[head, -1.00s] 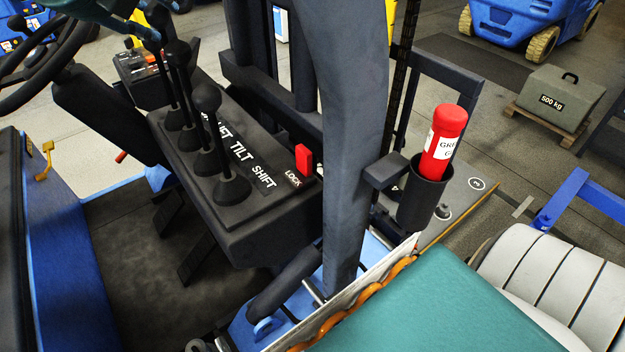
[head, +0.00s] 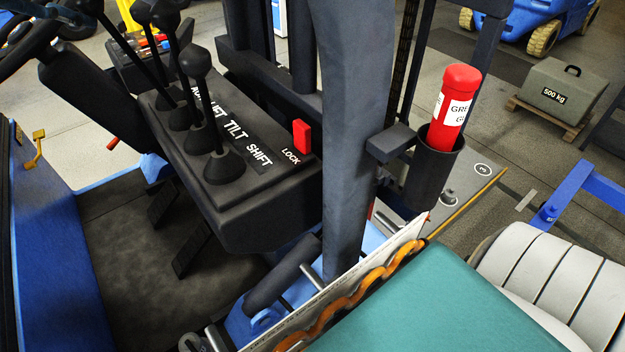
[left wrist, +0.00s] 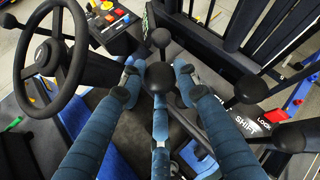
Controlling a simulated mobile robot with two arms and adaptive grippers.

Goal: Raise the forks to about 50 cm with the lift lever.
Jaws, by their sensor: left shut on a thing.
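A row of black-knobbed levers stands on the dark console (head: 250,195), labelled LIFT, TILT and SHIFT. The shift lever (head: 195,62) is nearest, then the tilt lever (head: 166,16). The lift lever's knob (left wrist: 160,77) sits between the blue fingers of my left gripper (left wrist: 158,88) in the left wrist view; the fingers are shut on it. The tilt lever's knob (left wrist: 250,88) is just right of the fingers. In the head view my left gripper is mostly cut off at the top left. My right gripper and the forks are not in view.
A red lock switch (head: 301,136) is right of the levers. The steering wheel (left wrist: 82,50) is left of my gripper. A red canister (head: 455,105) stands in a holder by the dark post (head: 352,130). A 500 kg weight (head: 562,95) sits on a pallet beyond.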

